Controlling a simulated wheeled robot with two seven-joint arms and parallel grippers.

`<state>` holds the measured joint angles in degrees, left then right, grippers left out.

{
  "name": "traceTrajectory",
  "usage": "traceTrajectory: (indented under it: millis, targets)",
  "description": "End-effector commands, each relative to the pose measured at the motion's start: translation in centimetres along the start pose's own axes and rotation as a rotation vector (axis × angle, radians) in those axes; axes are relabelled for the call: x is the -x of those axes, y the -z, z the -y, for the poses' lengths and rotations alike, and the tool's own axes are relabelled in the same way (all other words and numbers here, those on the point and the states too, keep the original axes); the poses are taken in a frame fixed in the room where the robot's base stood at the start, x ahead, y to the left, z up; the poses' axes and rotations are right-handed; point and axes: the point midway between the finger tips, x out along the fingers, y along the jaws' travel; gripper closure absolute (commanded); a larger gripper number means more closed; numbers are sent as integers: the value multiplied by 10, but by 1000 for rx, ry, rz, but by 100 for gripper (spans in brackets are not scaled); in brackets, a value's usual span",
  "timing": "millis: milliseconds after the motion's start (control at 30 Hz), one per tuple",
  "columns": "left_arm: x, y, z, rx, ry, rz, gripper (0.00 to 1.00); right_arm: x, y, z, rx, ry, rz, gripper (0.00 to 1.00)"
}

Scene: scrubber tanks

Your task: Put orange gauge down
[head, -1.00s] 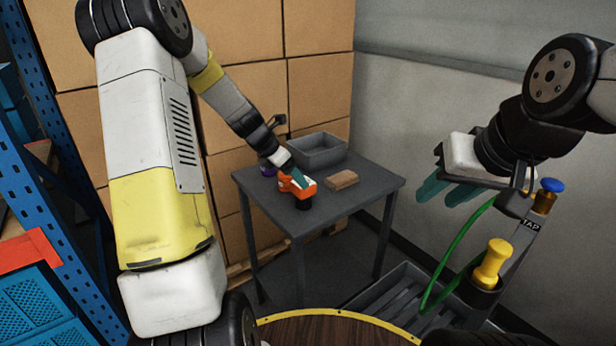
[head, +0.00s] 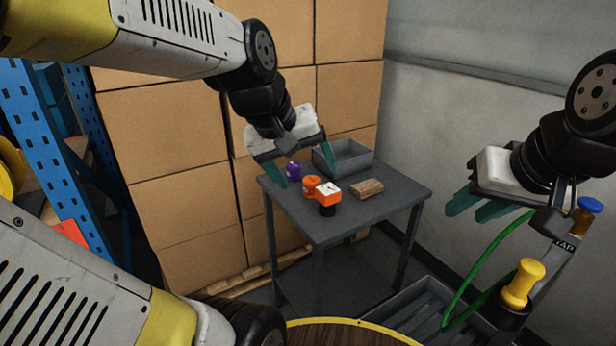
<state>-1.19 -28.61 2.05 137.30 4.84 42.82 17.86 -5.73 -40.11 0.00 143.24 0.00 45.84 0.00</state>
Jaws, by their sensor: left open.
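The orange gauge (head: 328,194) with a pale face and a black lower part stands on the grey table (head: 342,228), near its front left. A second orange item (head: 311,183) is right behind it, to its left; I cannot tell whether the two touch. My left gripper (head: 308,178) is open above and behind the gauge, its teal fingers spread wide with nothing between them. My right gripper (head: 466,212) is at the right, off the table, near the tap; its teal fingers are seen side-on and hold nothing visible.
A purple item (head: 293,171), a grey bin (head: 343,158) and a brown block (head: 367,189) are on the table. Stacked boxes (head: 170,205) stand behind it. A yellow knob (head: 523,283), a blue knob (head: 589,205) and a green hose (head: 474,271) are at right. The table's front right is clear.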

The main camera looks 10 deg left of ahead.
Motion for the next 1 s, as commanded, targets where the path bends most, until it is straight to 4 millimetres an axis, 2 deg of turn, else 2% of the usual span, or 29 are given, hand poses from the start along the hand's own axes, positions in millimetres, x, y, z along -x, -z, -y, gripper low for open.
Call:
traceTrajectory:
  millis: [100, 300, 967, 1000]
  targets:
    - [17, -25, 9, -218, 2, -28, 20, 0, 0, 0, 0, 0, 0, 64]
    - [26, -43, 19, -397, 10, -44, 20, 0, 0, 0, 0, 0, 0, 64]
    - [27, -44, 19, -409, 11, -45, 20, 0, 0, 0, 0, 0, 0, 64]
    - [27, -44, 19, -409, 11, -45, 26, 0, 0, 0, 0, 0, 0, 64]
